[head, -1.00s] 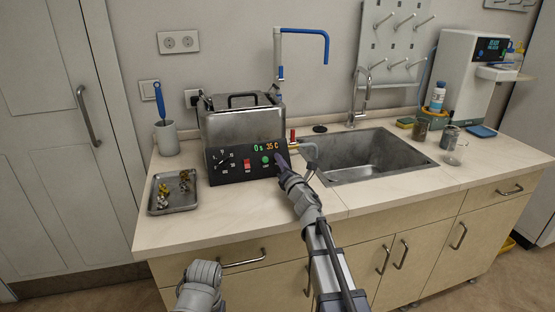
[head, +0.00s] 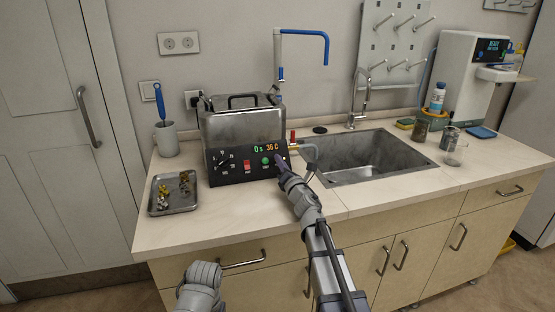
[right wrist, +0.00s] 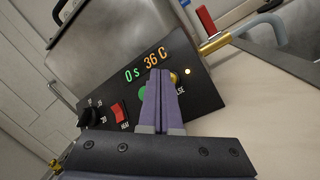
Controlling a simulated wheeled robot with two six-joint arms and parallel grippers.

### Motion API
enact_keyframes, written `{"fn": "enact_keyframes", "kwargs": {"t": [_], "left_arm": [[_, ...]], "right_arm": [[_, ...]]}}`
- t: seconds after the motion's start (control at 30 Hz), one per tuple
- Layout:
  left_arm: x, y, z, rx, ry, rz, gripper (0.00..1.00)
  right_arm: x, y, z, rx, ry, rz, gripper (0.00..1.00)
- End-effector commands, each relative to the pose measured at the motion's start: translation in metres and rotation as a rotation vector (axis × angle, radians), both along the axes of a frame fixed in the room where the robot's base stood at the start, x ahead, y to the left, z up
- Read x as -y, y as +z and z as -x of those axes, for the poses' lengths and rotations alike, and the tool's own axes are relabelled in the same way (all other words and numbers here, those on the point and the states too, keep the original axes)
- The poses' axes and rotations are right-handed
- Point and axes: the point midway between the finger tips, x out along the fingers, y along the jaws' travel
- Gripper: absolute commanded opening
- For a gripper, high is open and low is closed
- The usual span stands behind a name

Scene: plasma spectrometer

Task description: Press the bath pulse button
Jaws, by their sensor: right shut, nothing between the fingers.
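The bath (head: 243,130) is a steel tank with a lid and a black front panel (head: 228,173). Its display (right wrist: 146,64) reads 0 s 36 C. My right gripper (head: 281,161) is shut and empty, in front of the panel's right side. In the right wrist view its fingertips (right wrist: 161,75) cover most of the pulse button (right wrist: 174,78), a yellowish round button whose label shows only "LSE". I cannot tell whether they touch it. The green button (right wrist: 142,93) is just left of the fingers. A small light (right wrist: 187,71) glows to the right.
A red heat switch (right wrist: 118,110) and black knob (right wrist: 90,115) are left on the panel. A brass tap with red lever (right wrist: 206,19) juts out on the right, near the sink (head: 367,159). A metal tray (head: 172,207) with small parts lies left. The counter's front is clear.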

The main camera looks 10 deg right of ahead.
Motion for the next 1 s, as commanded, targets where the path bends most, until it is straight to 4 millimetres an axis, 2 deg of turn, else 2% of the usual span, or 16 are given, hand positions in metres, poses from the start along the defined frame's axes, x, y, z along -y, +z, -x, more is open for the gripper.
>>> {"fn": "enact_keyframes", "kwargs": {"t": [0.13, 0.57, 1.0], "left_arm": [[0.0, 0.006, 0.0, 0.0, 0.0, 0.0, 0.5], [0.0, 0.008, 0.0, 0.0, 0.0, 0.0, 0.5], [0.0, 0.034, 0.0, 0.0, 0.0, 0.0, 0.5]], "right_arm": [[0.0, 0.006, 0.007, 0.0, 0.0, 0.0, 0.0], [0.0, 0.008, 0.01, 0.0, 0.0, 0.0, 0.0], [0.001, 0.034, 0.041, 0.0, 0.0, 0.001, 0.0]]}}
